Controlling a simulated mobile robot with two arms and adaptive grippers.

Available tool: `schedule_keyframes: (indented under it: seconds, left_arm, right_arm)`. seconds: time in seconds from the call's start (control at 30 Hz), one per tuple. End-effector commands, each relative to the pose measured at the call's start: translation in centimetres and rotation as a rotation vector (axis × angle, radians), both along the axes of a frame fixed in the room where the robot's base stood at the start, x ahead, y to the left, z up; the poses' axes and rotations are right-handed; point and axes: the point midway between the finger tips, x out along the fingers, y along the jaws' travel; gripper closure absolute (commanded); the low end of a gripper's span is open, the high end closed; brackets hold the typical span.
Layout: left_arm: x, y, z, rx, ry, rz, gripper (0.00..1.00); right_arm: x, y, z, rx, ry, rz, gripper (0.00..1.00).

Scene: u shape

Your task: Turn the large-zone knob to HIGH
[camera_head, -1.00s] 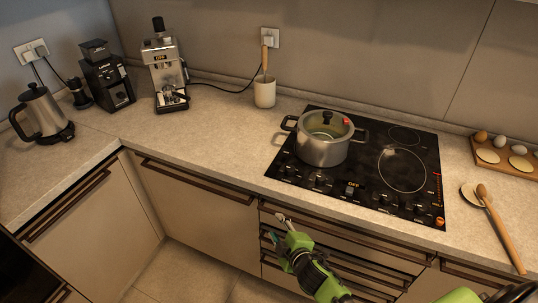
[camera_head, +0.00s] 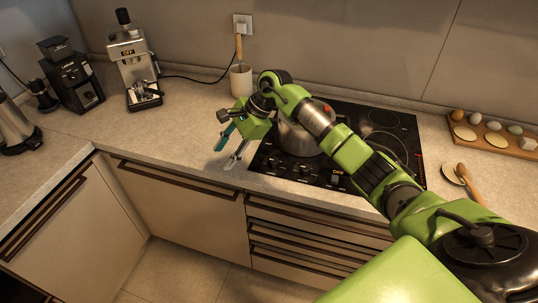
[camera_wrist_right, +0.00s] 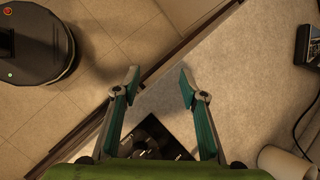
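The black cooktop (camera_head: 312,178) has a row of knobs (camera_head: 303,168) along its front edge, beside a small OFF display. I cannot tell which knob is the large-zone one, and my right arm hides part of the cooktop. My right gripper (camera_head: 227,157) is open and empty above the counter, just left of the cooktop's front left corner. In the right wrist view the gripper (camera_wrist_right: 158,80) has its fingers apart over the counter. The cooktop corner with knobs (camera_wrist_right: 150,138) lies near the bottom, between the finger bases. My left gripper is not in view.
A steel pot (camera_head: 296,140) stands on the cooktop, partly behind my arm. A utensil holder (camera_head: 241,81), coffee machine (camera_head: 133,66) and grinder (camera_head: 73,80) stand behind. An egg tray (camera_head: 495,138) and wooden spoon (camera_head: 470,184) lie right. The counter left of the cooktop is clear.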

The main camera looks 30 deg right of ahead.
Motion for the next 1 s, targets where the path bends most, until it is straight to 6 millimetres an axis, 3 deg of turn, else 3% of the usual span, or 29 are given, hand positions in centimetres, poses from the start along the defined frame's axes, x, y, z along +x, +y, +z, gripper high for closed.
schedule_keyframes:
  seconds: [0.03, 0.1, 0.2, 0.3, 0.43, 0.57, 1.0]
  left_arm:
    - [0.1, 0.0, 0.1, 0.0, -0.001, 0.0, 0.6]
    - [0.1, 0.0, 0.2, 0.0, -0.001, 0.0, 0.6]
    - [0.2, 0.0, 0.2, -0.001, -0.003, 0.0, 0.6]
    - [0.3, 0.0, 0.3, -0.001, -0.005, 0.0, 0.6]
    - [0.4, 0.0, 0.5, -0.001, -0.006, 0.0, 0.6]
    - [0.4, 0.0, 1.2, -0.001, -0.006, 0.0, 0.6]
    - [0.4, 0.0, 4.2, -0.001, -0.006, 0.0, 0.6]
  right_arm:
    - [-0.1, -3.7, 1.0, -0.129, 0.015, 0.027, 0.61]
    - [-0.8, -8.1, 2.0, -0.277, 0.055, 0.058, 0.61]
    - [-2.0, -12.8, 3.6, -0.423, 0.115, 0.08, 0.61]
    - [-2.9, -15.4, 4.7, -0.499, 0.159, 0.087, 0.61]
    - [-3.4, -16.4, 4.7, -0.529, 0.182, 0.09, 0.61]
    - [-3.4, -16.2, 3.2, -0.526, 0.184, 0.093, 0.61]
    - [-2.9, -16.0, -5.7, -0.521, 0.183, 0.09, 0.61]
